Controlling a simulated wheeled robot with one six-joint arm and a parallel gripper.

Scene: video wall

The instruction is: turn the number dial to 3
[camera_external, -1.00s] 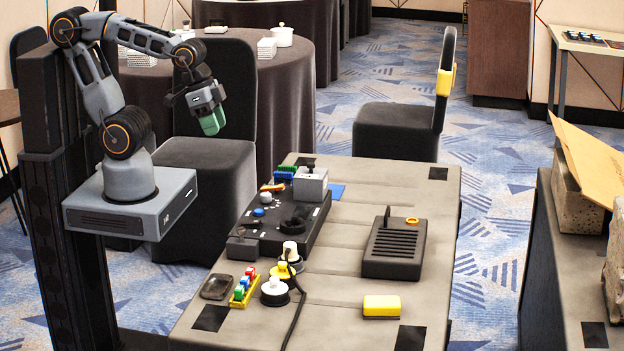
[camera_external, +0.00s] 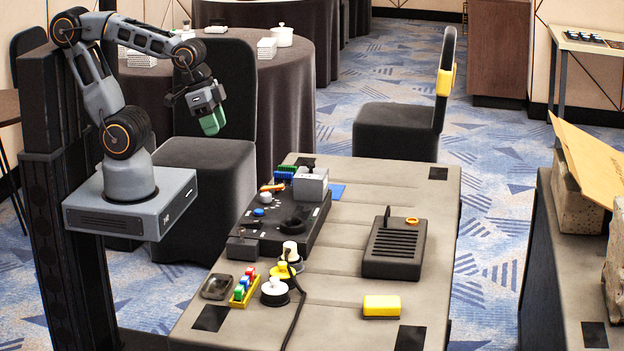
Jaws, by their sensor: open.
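A black control panel (camera_external: 265,246) lies along the left side of the table. A round black dial (camera_external: 297,219) sits on its right part and looks like the number dial. Its numbers are too small to read, so I cannot tell its setting. A white knob (camera_external: 266,198) and a blue knob (camera_external: 258,211) are also on the panel. My gripper (camera_external: 212,124), with green fingertips, is open and empty. It hangs in the air to the upper left of the panel, well apart from the dial and pointing down.
A grey box (camera_external: 311,184) stands at the panel's far end. A black slotted device (camera_external: 395,248) is to the right, and a yellow block (camera_external: 381,306) is near the front. A white knob-like piece (camera_external: 275,291) and a cable are at front left. A dark chair (camera_external: 205,160) stands behind my gripper.

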